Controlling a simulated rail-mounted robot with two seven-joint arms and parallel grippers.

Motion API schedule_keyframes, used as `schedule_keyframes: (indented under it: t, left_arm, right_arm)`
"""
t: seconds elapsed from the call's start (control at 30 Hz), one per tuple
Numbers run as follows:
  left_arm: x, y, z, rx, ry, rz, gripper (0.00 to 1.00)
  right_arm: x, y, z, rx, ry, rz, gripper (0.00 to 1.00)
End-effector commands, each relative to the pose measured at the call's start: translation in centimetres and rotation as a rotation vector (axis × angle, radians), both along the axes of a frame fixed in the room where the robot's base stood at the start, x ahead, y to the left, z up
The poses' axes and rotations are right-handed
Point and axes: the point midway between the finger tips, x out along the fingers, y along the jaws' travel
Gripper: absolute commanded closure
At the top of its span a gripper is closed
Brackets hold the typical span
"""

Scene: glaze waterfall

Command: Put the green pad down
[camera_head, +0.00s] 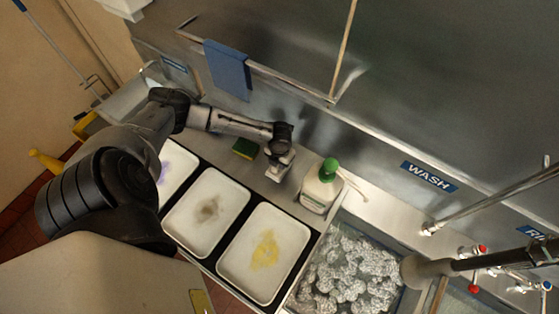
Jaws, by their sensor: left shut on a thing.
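My left arm reaches in from the left over the trays. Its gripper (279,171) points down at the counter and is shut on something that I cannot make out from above. A small block with a dark green top and yellow side (244,149) lies on the steel counter to the left of the gripper, apart from it. No other green pad shows clearly. My right gripper is not in view.
White trays with purple, brown-grey (207,209) and yellow (264,252) stains stand along the front. A green-capped white bottle (323,188) stands right of the gripper. Beyond it is a sink (347,272) full of crumpled, shiny-looking material. A blue cloth (228,70) hangs behind.

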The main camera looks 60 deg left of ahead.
Motion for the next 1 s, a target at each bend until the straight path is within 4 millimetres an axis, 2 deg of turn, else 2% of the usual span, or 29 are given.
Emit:
schedule_keyframes:
  t: [0.4, 0.43, 0.67, 1.0]
  left_arm:
    - [0.0, 0.01, -0.5, 0.001, -0.001, 0.0, 0.99]
    - [-0.01, 0.02, -0.43, 0.001, -0.001, 0.0, 0.71]
    - [-0.01, 0.01, -0.38, 0.001, -0.001, 0.0, 0.49]
    - [0.0, 0.03, 0.16, 0.001, -0.001, 0.0, 0.47]
  right_arm:
    - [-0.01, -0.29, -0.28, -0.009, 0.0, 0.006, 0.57]
    - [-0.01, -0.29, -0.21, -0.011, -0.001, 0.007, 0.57]
    - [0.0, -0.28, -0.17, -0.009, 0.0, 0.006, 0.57]
    - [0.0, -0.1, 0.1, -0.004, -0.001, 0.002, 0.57]
